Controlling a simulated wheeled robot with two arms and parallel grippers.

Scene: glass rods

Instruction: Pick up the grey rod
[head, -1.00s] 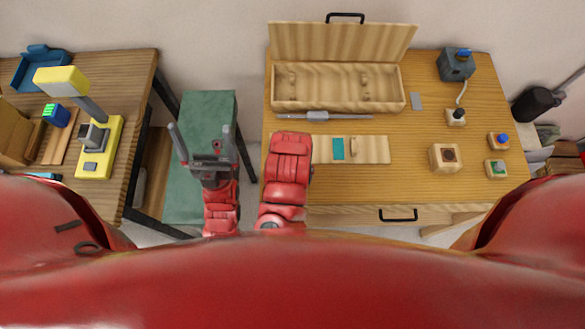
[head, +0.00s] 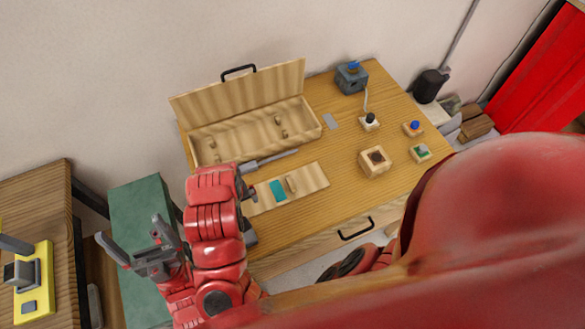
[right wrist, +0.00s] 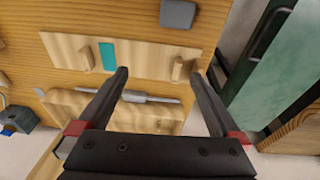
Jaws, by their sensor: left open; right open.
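The grey rod (head: 270,160) lies on the wooden table in front of the open wooden box. Its thicker end is at the left, close to my right arm. In the right wrist view the grey rod (right wrist: 150,98) shows between the fingers of my right gripper (right wrist: 158,74), which is open and empty and apart from the rod. In the head view my red right arm largely hides that gripper. My left gripper (head: 128,228) is open and empty above the green cabinet, left of the table.
The wooden box (head: 205,155) has its lid up behind the rod. A wooden board (head: 310,180) with a teal patch lies in front. A wooden block (head: 375,162), small button boxes and a grey-blue device (head: 351,77) stand to the right.

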